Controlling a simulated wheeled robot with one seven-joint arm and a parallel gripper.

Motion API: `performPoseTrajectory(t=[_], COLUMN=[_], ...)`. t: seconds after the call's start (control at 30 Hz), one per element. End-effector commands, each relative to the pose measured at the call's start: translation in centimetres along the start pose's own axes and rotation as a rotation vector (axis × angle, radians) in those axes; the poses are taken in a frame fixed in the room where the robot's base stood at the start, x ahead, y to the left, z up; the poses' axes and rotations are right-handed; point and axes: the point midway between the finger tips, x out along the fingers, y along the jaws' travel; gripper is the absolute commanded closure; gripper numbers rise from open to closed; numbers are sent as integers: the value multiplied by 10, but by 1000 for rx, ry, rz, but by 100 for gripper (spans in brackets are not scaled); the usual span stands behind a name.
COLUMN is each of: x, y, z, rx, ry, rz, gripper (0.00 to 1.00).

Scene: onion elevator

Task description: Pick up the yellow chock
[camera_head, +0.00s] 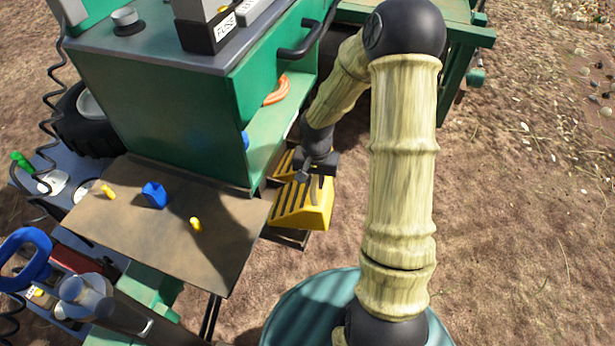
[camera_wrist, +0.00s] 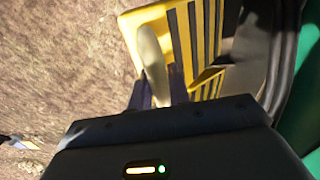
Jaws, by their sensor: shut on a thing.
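A yellow chock (camera_head: 312,209) with dark stripes sits low beside the green machine, right of the brown table. A second striped yellow chock (camera_head: 284,163) shows partly behind it. My gripper (camera_head: 318,178) is at the top of the nearer chock, with its fingers at the chock's handle. In the wrist view the yellow chock (camera_wrist: 183,40) fills the top middle. There my gripper (camera_wrist: 158,85) is shut on the chock's pale handle (camera_wrist: 152,60). The lower part of the second chock is hidden.
The green machine (camera_head: 160,95) stands close on the left of my gripper. The brown table (camera_head: 150,235) holds a blue piece (camera_head: 154,194) and small yellow pieces (camera_head: 196,224). A dark tray (camera_head: 287,237) lies under the chocks. Open bare ground (camera_head: 510,230) lies to the right.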

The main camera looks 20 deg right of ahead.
Motion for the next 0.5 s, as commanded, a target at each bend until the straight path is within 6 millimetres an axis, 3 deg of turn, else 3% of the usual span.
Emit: performPoseTrajectory(t=[0.5], x=[-2], y=[109], z=[13], rx=[9], ry=[1], rz=[1], gripper=[100])
